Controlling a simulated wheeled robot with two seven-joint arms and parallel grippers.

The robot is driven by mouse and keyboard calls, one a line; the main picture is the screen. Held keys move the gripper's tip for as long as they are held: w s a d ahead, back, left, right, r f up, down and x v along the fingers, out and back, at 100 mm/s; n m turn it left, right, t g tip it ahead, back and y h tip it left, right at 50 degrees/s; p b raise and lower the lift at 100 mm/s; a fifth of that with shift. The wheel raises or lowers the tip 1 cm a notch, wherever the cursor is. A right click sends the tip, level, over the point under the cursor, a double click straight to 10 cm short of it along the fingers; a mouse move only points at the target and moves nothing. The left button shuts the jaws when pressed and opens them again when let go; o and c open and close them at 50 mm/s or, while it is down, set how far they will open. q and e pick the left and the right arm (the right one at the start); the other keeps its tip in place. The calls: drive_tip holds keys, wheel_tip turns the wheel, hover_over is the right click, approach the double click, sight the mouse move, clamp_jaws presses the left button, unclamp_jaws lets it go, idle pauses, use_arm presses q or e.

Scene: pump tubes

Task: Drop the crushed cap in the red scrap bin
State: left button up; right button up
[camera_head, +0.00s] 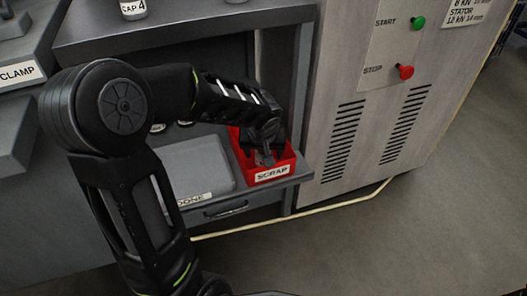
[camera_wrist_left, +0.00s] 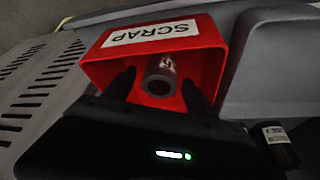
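The red scrap bin (camera_head: 288,162) sits at the right end of the lower shelf, with a white SCRAP label on its front. It also shows in the left wrist view (camera_wrist_left: 214,48). My left gripper (camera_head: 264,156) reaches down into the bin's opening. In the left wrist view its two dark fingers (camera_wrist_left: 160,90) stand apart. A short grey hollow cap (camera_wrist_left: 160,74) with a small marking lies between them, with red showing on either side, so the fingers look clear of it. Whether the cap rests on the bin floor is hard to tell. My right gripper is out of view.
A grey tray (camera_head: 192,165) labelled DONE lies left of the bin. A grey cabinet (camera_head: 345,110) with START and STOP buttons stands close on the right. A higher shelf (camera_head: 200,25) is behind my arm. Open floor (camera_head: 430,230) lies at the lower right.

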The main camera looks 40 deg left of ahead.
use_arm(q)
drive_tip(key=shift+s+r+p, duration=0.1)
drive_tip(key=shift+r+p, duration=0.35)
drive_tip(key=shift+r, duration=0.1)
drive_tip(key=p+v, duration=0.4)
drive_tip(key=v, duration=0.7)
drive_tip(key=shift+s+r, duration=0.1)
